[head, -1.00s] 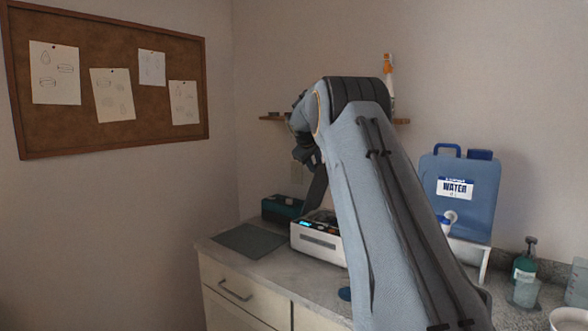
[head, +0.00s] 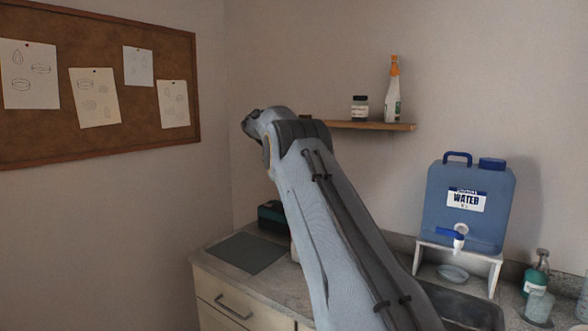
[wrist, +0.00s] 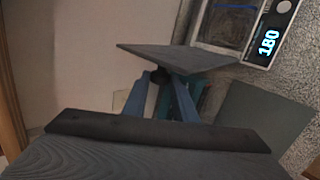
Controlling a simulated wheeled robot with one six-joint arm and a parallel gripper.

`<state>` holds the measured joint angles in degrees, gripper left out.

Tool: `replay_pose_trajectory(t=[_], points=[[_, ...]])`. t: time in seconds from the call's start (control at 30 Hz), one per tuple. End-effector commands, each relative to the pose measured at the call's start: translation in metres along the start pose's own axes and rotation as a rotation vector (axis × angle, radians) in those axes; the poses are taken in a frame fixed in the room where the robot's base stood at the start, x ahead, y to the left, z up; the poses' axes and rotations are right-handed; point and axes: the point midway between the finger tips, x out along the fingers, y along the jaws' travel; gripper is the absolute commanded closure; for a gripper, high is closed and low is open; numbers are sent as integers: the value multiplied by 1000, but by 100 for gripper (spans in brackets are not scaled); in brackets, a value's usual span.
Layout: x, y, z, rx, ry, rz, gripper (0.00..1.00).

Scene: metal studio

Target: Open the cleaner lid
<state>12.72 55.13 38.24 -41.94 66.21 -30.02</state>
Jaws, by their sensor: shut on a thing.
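The cleaner (wrist: 282,35) is a pale box with a lit display reading 180, at the top right of the wrist view. Its top looks open, with a dark rim around a grey basin. Its lid (wrist: 172,57) is a flat dark grey plate with a black knob. My gripper (wrist: 161,84) has its blue fingers shut on that knob and holds the lid off the cleaner, beside the opening in this view. In the head view my arm hides the gripper, the lid and nearly all of the cleaner.
A grey mat (head: 246,253) lies on the counter left of my arm, with a teal box (head: 271,214) behind it. A blue water tank (head: 468,206) on a white stand, a sink (head: 465,312) and bottles are at the right. A shelf (head: 370,126) holds a spray bottle (head: 393,90).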

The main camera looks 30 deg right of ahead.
Motion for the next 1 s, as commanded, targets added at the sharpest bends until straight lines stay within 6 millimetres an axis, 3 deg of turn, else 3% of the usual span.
replay_pose_trajectory(t=[0.27,0.3,0.4,0.77,1.0], points=[[2,-1,-1,-6,-2,4,100],[1,-1,-1,-6,-1,4,73],[0,-2,-3,-7,1,3,57],[-9,-4,-8,-9,8,4,57],[-45,-6,-10,-11,11,6,57]])
